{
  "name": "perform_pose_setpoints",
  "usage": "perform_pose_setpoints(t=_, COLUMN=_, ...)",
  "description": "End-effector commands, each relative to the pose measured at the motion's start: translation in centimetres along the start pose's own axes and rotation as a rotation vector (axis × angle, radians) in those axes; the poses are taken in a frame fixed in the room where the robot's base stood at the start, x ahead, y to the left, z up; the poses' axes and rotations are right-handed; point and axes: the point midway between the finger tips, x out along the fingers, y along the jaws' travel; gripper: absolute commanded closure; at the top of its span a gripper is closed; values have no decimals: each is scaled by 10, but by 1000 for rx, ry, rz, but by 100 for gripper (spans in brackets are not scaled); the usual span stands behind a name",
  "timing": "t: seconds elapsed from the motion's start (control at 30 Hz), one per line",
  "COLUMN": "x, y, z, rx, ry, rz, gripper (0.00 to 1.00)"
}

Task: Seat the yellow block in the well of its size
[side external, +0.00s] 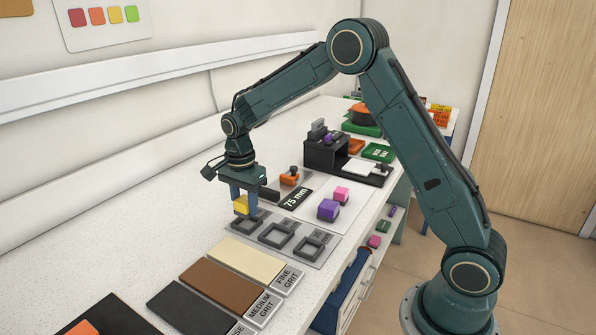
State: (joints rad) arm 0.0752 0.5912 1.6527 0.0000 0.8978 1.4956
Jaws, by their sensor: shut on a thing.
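The yellow block (240,205) is held between the fingers of my gripper (244,207), which is shut on it and points down. The fingers hide part of the block. The block is over or just behind the leftmost of three dark square-framed wells (263,216). I cannot tell from this view whether it is exactly above the opening. The middle well (262,239) and the right well (324,240) look empty.
A purple block (328,210), a pink block (341,195) and an orange block (289,179) sit behind the wells, near a "75 mm" label (297,198). Grit slabs (215,285) lie in front. A black fixture (325,155) stands farther back.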

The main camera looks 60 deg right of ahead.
Motion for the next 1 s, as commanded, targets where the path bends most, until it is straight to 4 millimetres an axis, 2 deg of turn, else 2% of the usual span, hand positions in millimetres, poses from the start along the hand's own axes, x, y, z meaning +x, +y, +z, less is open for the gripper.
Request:
perform_pose_setpoints(t=0.3, x=11, y=0, z=0, rx=0, ry=0, rz=-1, gripper=84)
perform_pose_setpoints(t=1.0, x=12, y=0, z=0, rx=0, ry=0, rz=-1, gripper=84)
